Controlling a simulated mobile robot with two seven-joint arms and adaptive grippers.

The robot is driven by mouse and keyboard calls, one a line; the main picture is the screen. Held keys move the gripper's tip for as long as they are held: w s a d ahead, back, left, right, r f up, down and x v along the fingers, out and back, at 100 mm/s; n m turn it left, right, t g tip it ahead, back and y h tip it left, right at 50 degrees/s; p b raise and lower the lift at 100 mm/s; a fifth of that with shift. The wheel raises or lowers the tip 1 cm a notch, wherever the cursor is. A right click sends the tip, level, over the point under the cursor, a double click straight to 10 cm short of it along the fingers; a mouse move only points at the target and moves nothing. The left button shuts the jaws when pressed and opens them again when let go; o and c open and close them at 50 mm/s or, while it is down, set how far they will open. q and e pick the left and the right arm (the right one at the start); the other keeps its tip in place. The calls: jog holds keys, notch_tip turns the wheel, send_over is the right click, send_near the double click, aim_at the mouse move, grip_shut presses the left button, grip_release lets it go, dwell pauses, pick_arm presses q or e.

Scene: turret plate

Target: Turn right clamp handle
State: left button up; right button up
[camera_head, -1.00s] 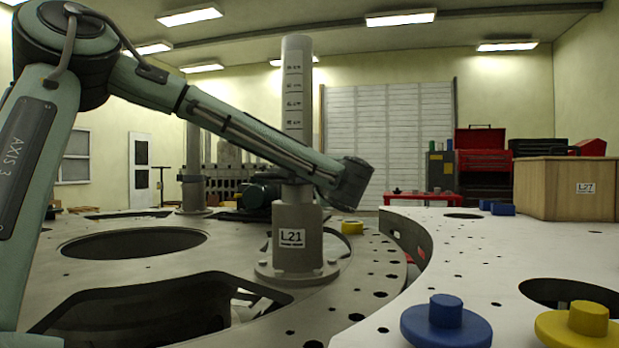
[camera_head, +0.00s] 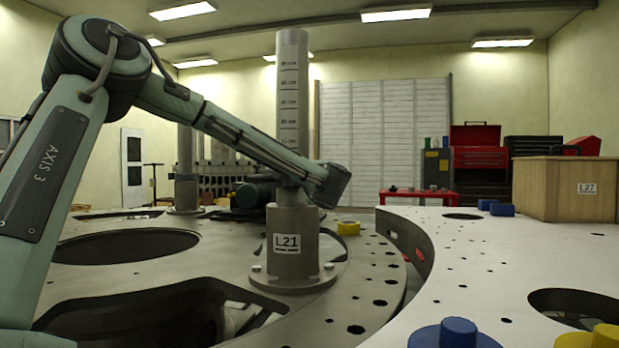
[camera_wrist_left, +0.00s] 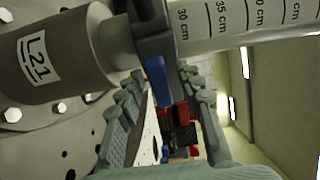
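A grey post labelled L21 (camera_head: 292,242) stands upright on the round plate (camera_head: 370,285). In the left wrist view the post (camera_wrist_left: 75,55) lies sideways. A dark clamp collar (camera_wrist_left: 152,45) sits around it where the scaled tube begins. A blue lever-like piece (camera_wrist_left: 157,82), probably the clamp handle, sticks out from the collar. My left gripper (camera_wrist_left: 160,95) has its two fingers apart, one either side of the blue piece; I cannot tell whether they touch it. In the head view my left arm crosses the post, and its gripper is not visible. My right gripper is out of view.
A blue knob (camera_head: 455,336) and a yellow knob (camera_head: 600,340) are on the pale table (camera_head: 480,260) at front right. A wooden box labelled L27 (camera_head: 565,190) stands at back right. Large openings (camera_head: 125,245) are in the round plate.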

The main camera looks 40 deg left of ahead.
pick_arm(q)
jog(key=shift+c, duration=0.3)
grip_shut()
